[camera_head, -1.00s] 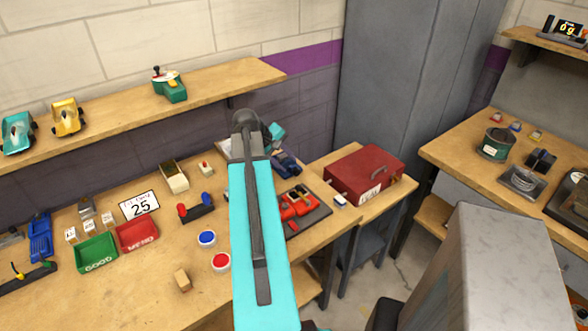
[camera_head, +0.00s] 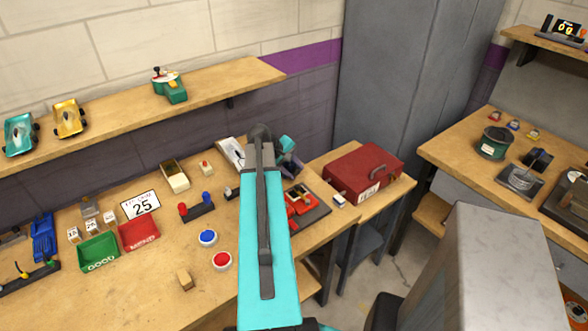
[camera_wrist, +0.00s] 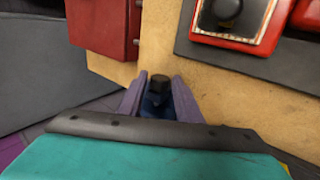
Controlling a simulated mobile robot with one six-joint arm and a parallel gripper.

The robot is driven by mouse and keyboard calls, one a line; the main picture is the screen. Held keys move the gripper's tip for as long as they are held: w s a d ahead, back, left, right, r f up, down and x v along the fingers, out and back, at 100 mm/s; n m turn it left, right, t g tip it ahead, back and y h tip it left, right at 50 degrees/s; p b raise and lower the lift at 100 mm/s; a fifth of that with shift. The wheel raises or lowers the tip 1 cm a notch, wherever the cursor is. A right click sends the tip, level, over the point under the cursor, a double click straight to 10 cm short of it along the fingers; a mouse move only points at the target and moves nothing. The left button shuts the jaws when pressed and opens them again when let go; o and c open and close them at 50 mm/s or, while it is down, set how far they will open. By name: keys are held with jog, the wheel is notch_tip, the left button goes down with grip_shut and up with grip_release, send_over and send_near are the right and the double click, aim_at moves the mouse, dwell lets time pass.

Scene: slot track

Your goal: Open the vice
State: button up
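The vice is the small blue thing with a dark round top (camera_wrist: 158,90). In the wrist view it stands between the two purple fingers of my gripper (camera_wrist: 159,80), near the bench edge. The fingers are apart, one on each side of it, and I see no clear contact. In the head view my gripper (camera_head: 290,165) is over the vice at the bench's far right corner, and it and my teal arm hide most of the vice. The vice's jaws and handle cannot be made out.
A red toolbox (camera_head: 364,172) stands on a side table right of the vice. A dark board (camera_head: 312,212) with a red device (camera_head: 299,201) lies in front of it. A shelf (camera_head: 120,112) runs along the wall behind. Trays and buttons lie to the left on the bench.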

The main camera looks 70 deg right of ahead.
jog(key=shift+c, duration=0.3)
jog(key=c, duration=0.7)
jog(key=shift+c, duration=0.2)
jog(key=shift+a+f+b, duration=0.1)
jog(key=shift+f+b, duration=0.05)
jog(key=shift+b, duration=0.4)
jog(key=shift+h+b, duration=0.3)
jog(key=shift+b, duration=0.05)
jog(key=shift+g+h+b, duration=0.3)
jog(key=shift+g+b, duration=0.1)
